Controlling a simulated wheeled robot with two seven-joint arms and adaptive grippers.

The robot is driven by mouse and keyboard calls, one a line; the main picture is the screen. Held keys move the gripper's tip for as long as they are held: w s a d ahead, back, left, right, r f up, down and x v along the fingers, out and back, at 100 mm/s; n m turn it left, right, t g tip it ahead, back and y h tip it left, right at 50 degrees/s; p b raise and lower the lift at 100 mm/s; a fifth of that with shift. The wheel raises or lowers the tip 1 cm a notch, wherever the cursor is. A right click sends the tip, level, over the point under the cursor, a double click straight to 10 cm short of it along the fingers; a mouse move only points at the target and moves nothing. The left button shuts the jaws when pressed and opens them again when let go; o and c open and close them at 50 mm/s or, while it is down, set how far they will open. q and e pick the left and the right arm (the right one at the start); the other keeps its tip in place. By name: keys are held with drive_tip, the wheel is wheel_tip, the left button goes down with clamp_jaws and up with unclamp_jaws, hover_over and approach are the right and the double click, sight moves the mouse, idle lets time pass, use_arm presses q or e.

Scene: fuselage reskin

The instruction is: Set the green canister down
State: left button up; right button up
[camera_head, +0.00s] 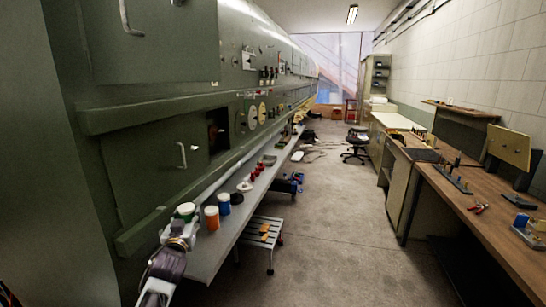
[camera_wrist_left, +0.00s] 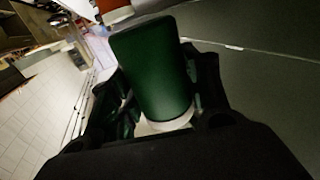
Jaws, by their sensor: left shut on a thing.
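The green canister (camera_head: 186,211) has a white lid and is at the near end of the long grey ledge in the head view. My left gripper (camera_head: 178,236) is shut around it. In the left wrist view the canister (camera_wrist_left: 157,72) fills the middle, between the dark fingers of my left gripper (camera_wrist_left: 163,100). I cannot tell whether its base touches the ledge. An orange canister (camera_head: 212,218) and a blue canister (camera_head: 224,204), both with white lids, stand just to its right. My right gripper is out of view.
The grey ledge (camera_head: 214,246) runs along the green panelled fuselage (camera_head: 150,150), with small red and dark items farther along. A step stool (camera_head: 262,231) stands on the floor beside it. A wooden workbench (camera_head: 480,220) with tools is at the right. The aisle floor (camera_head: 330,220) between is clear.

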use_arm(q)
drive_tip(key=shift+f, duration=0.1)
idle(0.5)
wheel_tip(320, 180, down, 6)
drive_tip(key=shift+f, duration=0.1)
idle(0.3)
drive_tip(key=shift+f, duration=1.85)
drive_tip(key=shift+f+b, duration=0.2)
drive_tip(key=shift+b, duration=0.2)
